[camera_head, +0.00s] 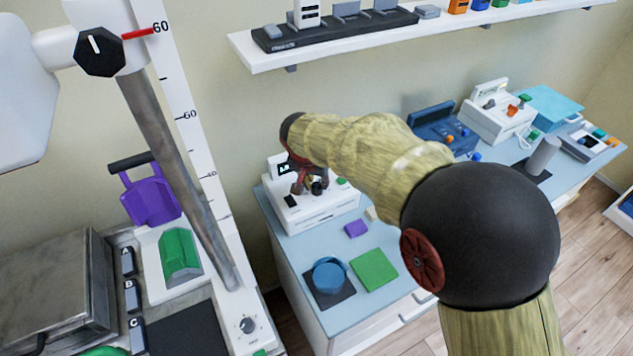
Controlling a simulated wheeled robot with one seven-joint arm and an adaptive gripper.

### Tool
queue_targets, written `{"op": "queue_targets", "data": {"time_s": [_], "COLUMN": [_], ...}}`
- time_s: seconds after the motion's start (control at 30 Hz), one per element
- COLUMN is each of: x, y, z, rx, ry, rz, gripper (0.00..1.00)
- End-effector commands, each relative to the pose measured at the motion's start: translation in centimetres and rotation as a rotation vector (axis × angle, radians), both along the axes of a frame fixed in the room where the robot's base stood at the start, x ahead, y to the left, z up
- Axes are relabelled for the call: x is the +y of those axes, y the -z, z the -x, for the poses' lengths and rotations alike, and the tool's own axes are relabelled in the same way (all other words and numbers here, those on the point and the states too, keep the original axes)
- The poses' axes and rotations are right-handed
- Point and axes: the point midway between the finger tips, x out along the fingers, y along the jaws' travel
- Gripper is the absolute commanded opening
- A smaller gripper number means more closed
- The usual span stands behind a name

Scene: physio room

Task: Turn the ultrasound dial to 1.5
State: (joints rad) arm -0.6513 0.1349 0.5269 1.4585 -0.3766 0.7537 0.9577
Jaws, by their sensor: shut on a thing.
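The ultrasound unit (318,215) is a white box on the light blue counter, with a small dark display (284,169) at its upper left. My arm reaches over it from the right, and my red and dark gripper (314,186) points down at its top. The gripper is shut on the dark dial (317,188), which is mostly hidden between and behind the fingers. The dial's pointer and scale, and the number on the display, are too small to read.
A purple block (356,228), a green pad (374,270) and a blue round container (330,274) lie in front of the unit. A marked white column (190,130) stands left. A shelf (350,40) hangs above. Other devices (497,112) stand at the right.

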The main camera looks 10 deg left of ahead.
Motion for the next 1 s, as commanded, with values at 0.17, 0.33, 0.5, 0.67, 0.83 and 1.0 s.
{"op": "queue_targets", "data": {"time_s": [0.17, 0.33, 0.5, 0.67, 0.83, 1.0], "x": [0.0, 0.0, 0.0, 0.0, 0.0, 0.1], "y": [0.1, 0.1, 0.1, 0.0, -0.1, -1.5], "z": [0.1, 0.1, 0.0, 0.0, 0.1, 0.6], "rx": [0.002, 0.002, 0.001, 0.001, 0.001, -0.001], "ry": [-0.001, -0.001, -0.001, -0.001, -0.001, -0.001], "rz": [0.0, 0.0, 0.0, 0.0, 0.0, -0.002], "gripper": [0.0, 0.31, 0.4, 0.42, 0.42, 0.42]}}
